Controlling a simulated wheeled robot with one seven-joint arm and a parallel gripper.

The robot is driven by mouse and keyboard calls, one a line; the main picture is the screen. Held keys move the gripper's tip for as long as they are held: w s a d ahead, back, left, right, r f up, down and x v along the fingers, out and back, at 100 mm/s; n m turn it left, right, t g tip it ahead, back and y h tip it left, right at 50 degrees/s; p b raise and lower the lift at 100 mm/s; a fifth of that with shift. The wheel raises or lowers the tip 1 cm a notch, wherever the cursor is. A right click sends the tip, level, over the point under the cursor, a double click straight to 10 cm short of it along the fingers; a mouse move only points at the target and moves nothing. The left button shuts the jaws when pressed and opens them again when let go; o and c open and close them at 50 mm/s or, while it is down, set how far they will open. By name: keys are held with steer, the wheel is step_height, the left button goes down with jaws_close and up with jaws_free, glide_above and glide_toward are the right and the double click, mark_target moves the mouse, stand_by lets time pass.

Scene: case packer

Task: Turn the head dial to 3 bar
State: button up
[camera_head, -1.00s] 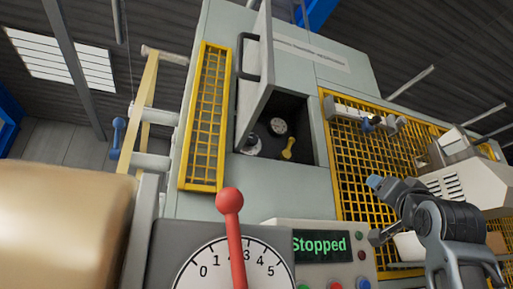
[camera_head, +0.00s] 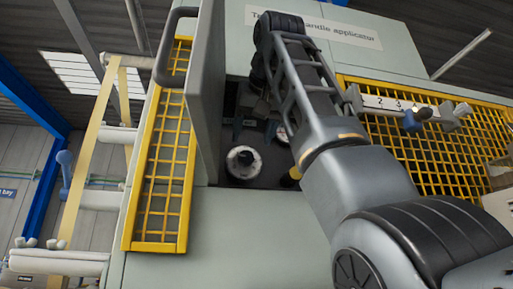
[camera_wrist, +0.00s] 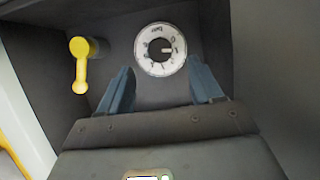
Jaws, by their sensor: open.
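The dial (camera_wrist: 161,49) is a round white-faced scale marked "bar", with a dark knob in its middle. It appears upside down in the wrist view, and a light pointer mark on the knob points right; I cannot read its value surely. In the head view the dial (camera_head: 243,162) sits inside the open cabinet, low on the left. My gripper (camera_wrist: 162,86) is open and empty, its two blue-grey fingers spread toward either side of the dial. They appear apart from it. In the head view my gripper (camera_head: 254,127) is inside the cabinet opening, above the dial.
A yellow lever (camera_wrist: 80,65) stands beside the dial. It is mostly hidden by my arm in the head view. A second white gauge (camera_head: 282,133) is partly covered. The open grey door (camera_head: 205,90) bounds the left, close to my gripper. Yellow mesh guards (camera_head: 165,165) flank the cabinet.

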mark_target(247, 156)
steer(key=p+x, duration=0.2)
steer(key=x, duration=0.4)
steer(key=shift+w, duration=0.2)
steer(key=shift+c, duration=0.5)
steer(key=c, duration=1)
steer(key=shift+o, duration=0.2)
